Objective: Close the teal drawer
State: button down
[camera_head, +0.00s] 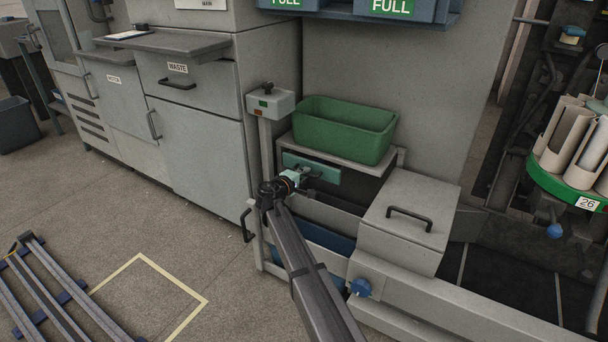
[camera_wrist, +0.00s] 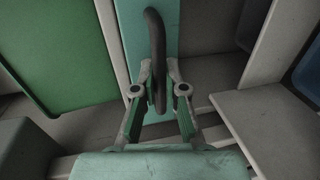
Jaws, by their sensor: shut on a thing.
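The teal drawer (camera_head: 325,173) shows as a narrow teal front just below the grey shelf that carries a green bin, in the middle of the head view. Its front also fills the upper middle of the wrist view (camera_wrist: 128,28), with a dark curved handle (camera_wrist: 156,45) on it. My gripper (camera_head: 301,178) is at the drawer front, and in the wrist view its two fingers (camera_wrist: 159,72) are closed around the handle. In the head view my gripper hides the handle and part of the front. How far the drawer stands out is hard to tell.
The green bin (camera_head: 341,130) sits right above the drawer. A grey box with a handle (camera_head: 411,216) stands to the right, and a post with a button box (camera_head: 270,102) to the left. A lower rail with a blue knob (camera_head: 360,288) runs in front.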

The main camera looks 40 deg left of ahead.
jog(key=shift+r+p+x, duration=0.2)
jog(key=shift+p+x, duration=0.05)
jog(key=shift+x, duration=0.8)
jog(key=shift+r+p+x, duration=0.2)
jog(key=shift+x, duration=0.8)
jog(key=shift+w+a, duration=0.1)
jog(key=c, duration=1.2)
grip_release()
jog(key=shift+w, duration=0.1)
jog(key=v, duration=1.2)
